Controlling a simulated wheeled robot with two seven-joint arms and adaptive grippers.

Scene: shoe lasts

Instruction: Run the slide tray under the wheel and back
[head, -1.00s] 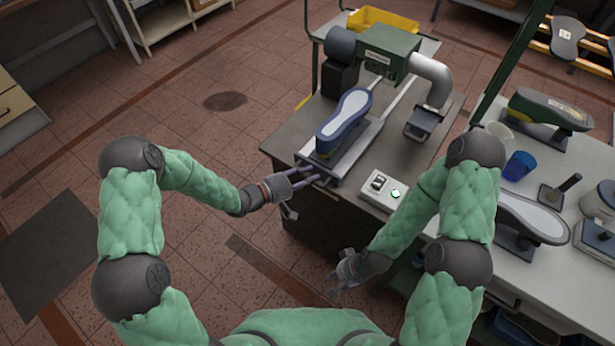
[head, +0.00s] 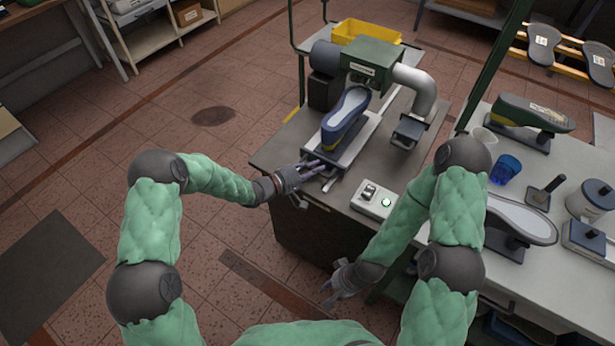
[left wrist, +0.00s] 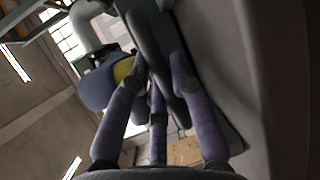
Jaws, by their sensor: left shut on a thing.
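The grey slide tray (head: 365,143) lies on the bench in front of the green wheel machine (head: 373,62). A blue shoe last with a pale sole (head: 348,113) sits on the tray, its far end close to the machine. The wheel itself is hidden under the housing. My left gripper (head: 313,168) is shut on the handle at the tray's near end. In the left wrist view, a dark bar (left wrist: 150,45) runs between its fingers (left wrist: 160,95). My right gripper (head: 330,289) hangs empty below the bench's front edge, fingers apart.
A switch box (head: 374,198) with a lit green button stands on the bench right of the tray. A grey duct (head: 420,88) curves down to the right. The white table (head: 480,215) at right holds another last, a blue cup (head: 505,169) and tools.

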